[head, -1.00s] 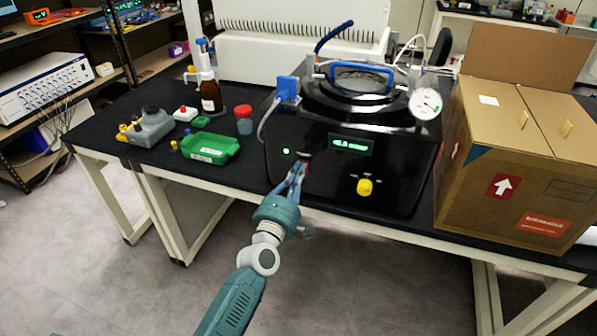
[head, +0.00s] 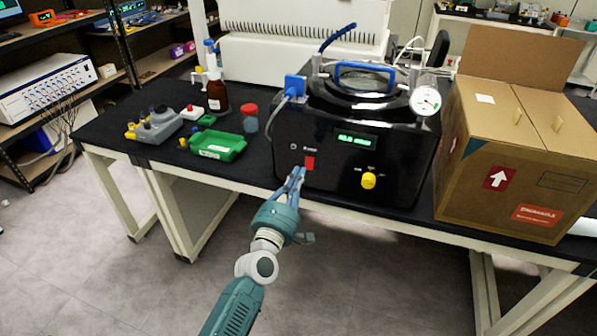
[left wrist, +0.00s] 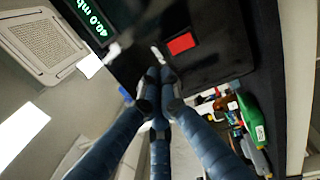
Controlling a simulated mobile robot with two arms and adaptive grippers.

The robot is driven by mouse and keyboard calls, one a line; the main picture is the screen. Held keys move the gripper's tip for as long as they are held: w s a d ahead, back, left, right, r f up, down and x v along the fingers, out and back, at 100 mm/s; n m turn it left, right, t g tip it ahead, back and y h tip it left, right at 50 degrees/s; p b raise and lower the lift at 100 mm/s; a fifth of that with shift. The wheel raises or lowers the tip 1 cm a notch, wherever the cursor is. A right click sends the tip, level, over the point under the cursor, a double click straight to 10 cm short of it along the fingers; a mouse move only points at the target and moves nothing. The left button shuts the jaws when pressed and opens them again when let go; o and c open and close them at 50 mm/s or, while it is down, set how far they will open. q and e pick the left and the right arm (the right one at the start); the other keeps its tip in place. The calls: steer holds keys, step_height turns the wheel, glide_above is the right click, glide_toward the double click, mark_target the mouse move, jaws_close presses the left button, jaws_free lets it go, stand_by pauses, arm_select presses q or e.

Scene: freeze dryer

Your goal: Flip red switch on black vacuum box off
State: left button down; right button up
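The black vacuum box (head: 350,160) stands on the black bench, with a lit green display and a yellow knob (head: 368,181) on its front. The red switch (head: 310,163) is on the left part of that front. It also shows in the left wrist view (left wrist: 181,43). The round indicator (head: 293,146) left of the switch looks dark. My left gripper (head: 297,173) is just below and left of the switch, apart from it as far as I can tell. Its fingers come together at the tips in the left wrist view (left wrist: 158,80), with nothing between them. My right gripper is out of view.
A large cardboard box (head: 512,150) stands close to the right of the vacuum box. A green tray (head: 217,146), a red-capped jar (head: 250,120) and a brown bottle (head: 215,96) are to its left. The floor before the bench is clear.

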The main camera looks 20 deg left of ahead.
arm_select(q)
steer(key=s, duration=0.7)
steer(key=shift+r, duration=0.25)
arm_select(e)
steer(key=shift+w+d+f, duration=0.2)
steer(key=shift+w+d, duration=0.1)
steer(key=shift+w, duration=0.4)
